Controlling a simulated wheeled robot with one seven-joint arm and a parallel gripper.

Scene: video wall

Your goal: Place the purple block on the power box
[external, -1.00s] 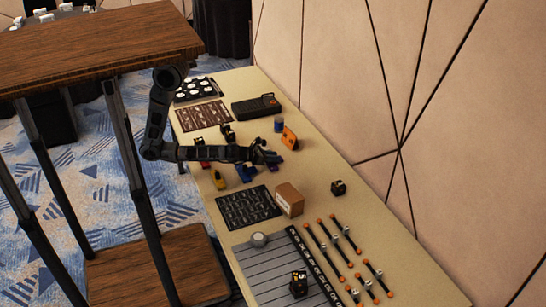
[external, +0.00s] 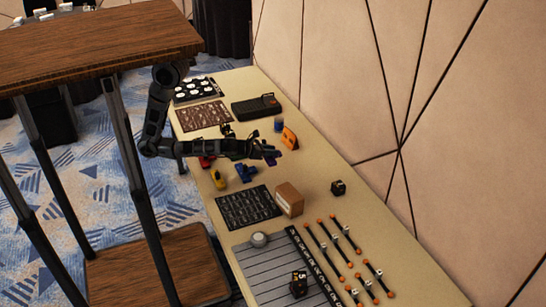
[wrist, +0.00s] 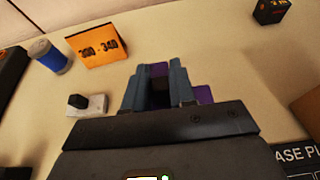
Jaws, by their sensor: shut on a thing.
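My gripper (external: 271,153) is shut on the purple block (wrist: 205,94), which shows between and beside the fingers (wrist: 160,85) in the wrist view. The block hangs above the table, and the fingers hide part of it. No label marks the power box. A black case with an orange part (external: 256,106) lies farther back on the table and may be it; a dark edge (wrist: 10,62) at the left of the wrist view may be the same case. A small white box with a black knob (wrist: 87,104) sits left of my fingers in the wrist view.
An orange sign (external: 289,138) and a blue can (external: 279,125) stand beyond my gripper. A brown box (external: 289,200), a black cube (external: 338,187), a yellow toy (external: 219,180) and a blue piece (external: 246,173) are nearby. A wall borders the table's right side.

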